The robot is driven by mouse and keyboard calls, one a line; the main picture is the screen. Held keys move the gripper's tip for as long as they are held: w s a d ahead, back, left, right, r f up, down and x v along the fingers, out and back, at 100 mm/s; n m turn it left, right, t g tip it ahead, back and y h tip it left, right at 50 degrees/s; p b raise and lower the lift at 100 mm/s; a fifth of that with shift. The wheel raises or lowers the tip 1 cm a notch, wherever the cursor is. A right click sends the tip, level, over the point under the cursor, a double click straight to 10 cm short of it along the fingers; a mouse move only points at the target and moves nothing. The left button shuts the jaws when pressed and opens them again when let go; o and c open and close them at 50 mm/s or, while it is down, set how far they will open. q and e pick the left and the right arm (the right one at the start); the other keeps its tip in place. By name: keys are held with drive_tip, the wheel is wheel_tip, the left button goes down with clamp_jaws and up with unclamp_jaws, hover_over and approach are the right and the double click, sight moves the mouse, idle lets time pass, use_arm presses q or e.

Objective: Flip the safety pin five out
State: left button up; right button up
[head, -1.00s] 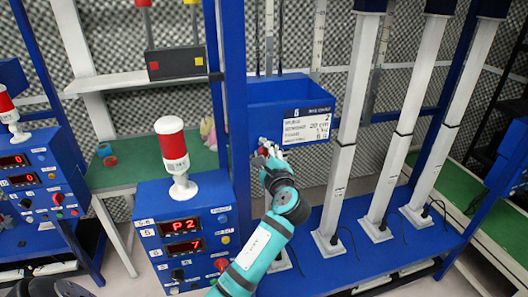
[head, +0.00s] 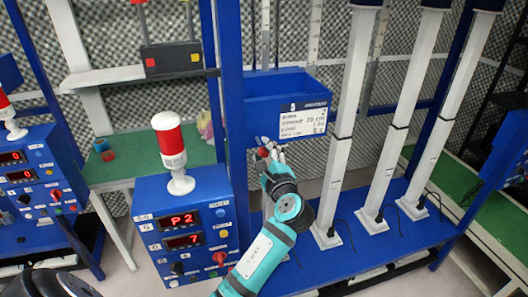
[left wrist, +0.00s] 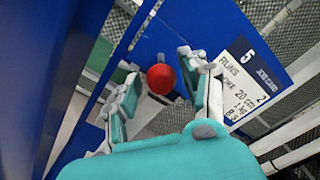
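The safety pin of station five shows as a round red knob (left wrist: 161,78) in front of the blue frame, next to the white label with a 5. In the head view the red knob (head: 263,152) is small, just below the blue bin. My teal left gripper (head: 272,153) is at the knob. In the left wrist view my left gripper (left wrist: 158,86) is open, with one finger on each side of the knob and visible gaps to it. The pin's shaft behind the knob is hidden. My right gripper is not in view.
A blue control box (head: 183,228) with a red-and-white beacon (head: 171,145) stands left of my left arm. The blue bin (head: 288,90) hangs just above the gripper. White columns (head: 338,160) rise at the right from a blue base. A green table (head: 125,165) is behind.

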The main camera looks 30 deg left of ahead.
use_arm(q)
drive_tip(key=shift+o, duration=0.3)
drive_tip(key=shift+r, duration=0.1)
drive_tip(key=v, duration=1.2)
